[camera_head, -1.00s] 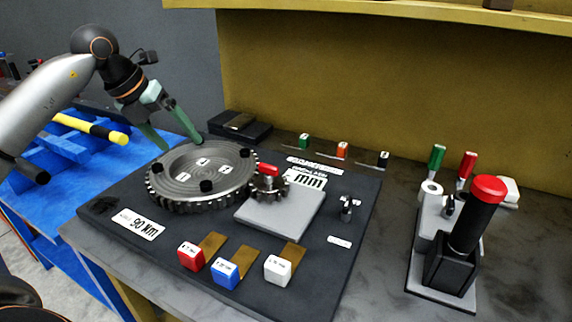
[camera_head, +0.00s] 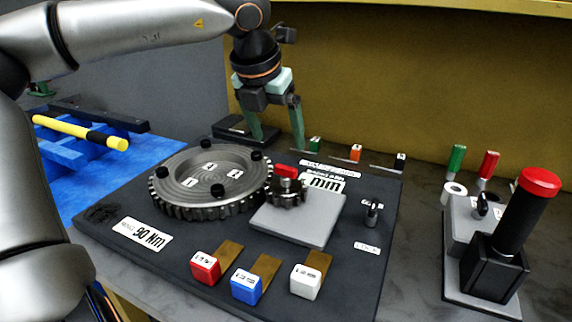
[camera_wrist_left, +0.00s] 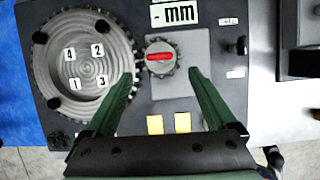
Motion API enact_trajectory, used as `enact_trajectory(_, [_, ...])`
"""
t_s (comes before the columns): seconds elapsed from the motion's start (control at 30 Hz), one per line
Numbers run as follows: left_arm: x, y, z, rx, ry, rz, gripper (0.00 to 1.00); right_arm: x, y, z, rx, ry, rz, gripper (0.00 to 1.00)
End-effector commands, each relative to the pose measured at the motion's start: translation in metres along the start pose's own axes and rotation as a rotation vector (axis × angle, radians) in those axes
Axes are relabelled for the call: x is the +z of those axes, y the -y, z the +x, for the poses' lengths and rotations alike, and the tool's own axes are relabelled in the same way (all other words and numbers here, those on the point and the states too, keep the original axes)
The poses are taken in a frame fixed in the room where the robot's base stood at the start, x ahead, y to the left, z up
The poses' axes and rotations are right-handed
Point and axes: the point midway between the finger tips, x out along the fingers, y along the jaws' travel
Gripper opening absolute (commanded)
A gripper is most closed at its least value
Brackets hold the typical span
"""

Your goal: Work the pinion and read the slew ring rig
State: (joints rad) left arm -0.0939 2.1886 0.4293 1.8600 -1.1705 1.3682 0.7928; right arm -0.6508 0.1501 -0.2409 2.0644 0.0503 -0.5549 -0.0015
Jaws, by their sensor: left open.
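The slew ring (camera_head: 212,180) is a large toothed grey disc with black knobs and numbered labels 1 to 4; it also shows in the left wrist view (camera_wrist_left: 88,68). The small pinion (camera_head: 287,190) meshes at or near its right side, above a light grey plate (camera_head: 300,219). A red bar (camera_wrist_left: 160,57) lies across the pinion's top. My left gripper (camera_head: 277,145) is open and empty, above and behind the pinion in the head view. In the wrist view its green fingers (camera_wrist_left: 163,76) flank the pinion's near side. My right gripper is not seen.
Red (camera_head: 205,268), blue (camera_head: 246,287) and white (camera_head: 305,281) blocks sit along the board's front. A "90 Nm" label (camera_head: 141,234) is at the front left. A red-capped black post (camera_head: 515,228) stands on the right. Small green, orange and black blocks line the back.

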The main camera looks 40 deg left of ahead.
Motion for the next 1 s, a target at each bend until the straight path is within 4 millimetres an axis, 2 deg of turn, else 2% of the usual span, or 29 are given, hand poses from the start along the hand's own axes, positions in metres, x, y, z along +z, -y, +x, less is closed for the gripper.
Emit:
enact_trajectory(0.03, [-0.002, 0.000, 0.014, -0.001, -0.007, 0.000, 0.90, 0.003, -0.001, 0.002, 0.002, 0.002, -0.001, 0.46])
enact_trajectory(0.2, [-0.002, -0.001, 0.048, 0.000, -0.005, 0.000, 0.90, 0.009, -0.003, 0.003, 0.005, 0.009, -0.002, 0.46])
enact_trajectory(0.4, [-0.001, 0.000, 0.075, -0.001, -0.002, -0.001, 0.90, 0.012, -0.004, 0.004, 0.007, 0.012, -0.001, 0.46])
enact_trajectory(0.57, [0.000, -0.001, 0.084, -0.001, 0.000, -0.001, 0.90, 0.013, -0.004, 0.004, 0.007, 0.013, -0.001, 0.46])
enact_trajectory(0.83, [0.000, -0.001, 0.085, -0.001, 0.001, -0.001, 0.90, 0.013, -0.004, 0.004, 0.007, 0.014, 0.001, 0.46])
enact_trajectory(1.0, [0.000, -0.001, 0.085, 0.000, 0.001, -0.001, 0.72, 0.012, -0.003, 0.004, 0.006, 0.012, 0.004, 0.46])
